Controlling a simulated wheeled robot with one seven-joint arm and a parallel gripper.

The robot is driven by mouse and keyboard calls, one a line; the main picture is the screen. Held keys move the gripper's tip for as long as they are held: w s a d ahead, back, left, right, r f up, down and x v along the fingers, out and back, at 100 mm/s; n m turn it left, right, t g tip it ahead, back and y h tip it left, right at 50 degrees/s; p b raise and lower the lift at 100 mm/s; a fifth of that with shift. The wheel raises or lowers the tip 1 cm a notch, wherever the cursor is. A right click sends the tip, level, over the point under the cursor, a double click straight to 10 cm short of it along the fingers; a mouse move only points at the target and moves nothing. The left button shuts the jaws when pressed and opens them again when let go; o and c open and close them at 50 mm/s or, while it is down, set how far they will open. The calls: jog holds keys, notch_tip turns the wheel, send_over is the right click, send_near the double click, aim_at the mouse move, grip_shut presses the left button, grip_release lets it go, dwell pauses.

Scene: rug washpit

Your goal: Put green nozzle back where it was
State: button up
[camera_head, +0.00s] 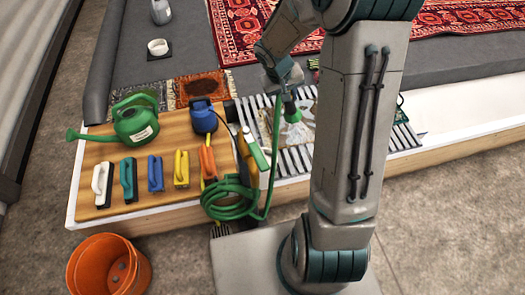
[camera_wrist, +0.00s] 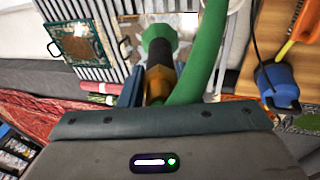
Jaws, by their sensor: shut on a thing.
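The green nozzle (camera_head: 293,112) is held by my gripper (camera_head: 284,88) above the slatted grate. In the wrist view the nozzle (camera_wrist: 159,38) has a green flared head and a dark and orange body. My gripper (camera_wrist: 152,88) is shut on that body, which partly hides the fingers. The green hose (camera_head: 275,150) hangs from the nozzle down to a loose coil (camera_head: 228,203) at the wooden bench's front edge. The hose also passes right beside the nozzle in the wrist view (camera_wrist: 208,48).
The wooden bench (camera_head: 105,152) carries a green watering can (camera_head: 135,122), a blue sprayer (camera_head: 203,115) and several coloured brushes. The slatted grate (camera_head: 295,160) lies right of it, partly behind my arm. An orange bucket (camera_head: 108,268) stands on the floor. Patterned rugs (camera_head: 240,30) lie behind.

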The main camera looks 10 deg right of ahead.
jog(key=s+d+f+g+y+p, duration=0.1)
jog(key=s+d+f+y, duration=0.15)
jog(key=f, duration=0.35)
jog(key=s+d+f+g+y, duration=0.1)
jog(key=s+f, duration=0.3)
jog(key=f, duration=0.1)
jog(key=w+a+f+b, duration=0.4)
jog(key=w+a+f, duration=0.1)
jog(key=a+f, duration=0.5)
jog(key=shift+w+a+f, duration=0.3)
jog(key=shift+f, duration=0.3)
jog(key=shift+f, duration=0.2)
jog(key=o, duration=1)
jog(key=shift+r, duration=0.1)
jog(key=shift+r, duration=0.1)
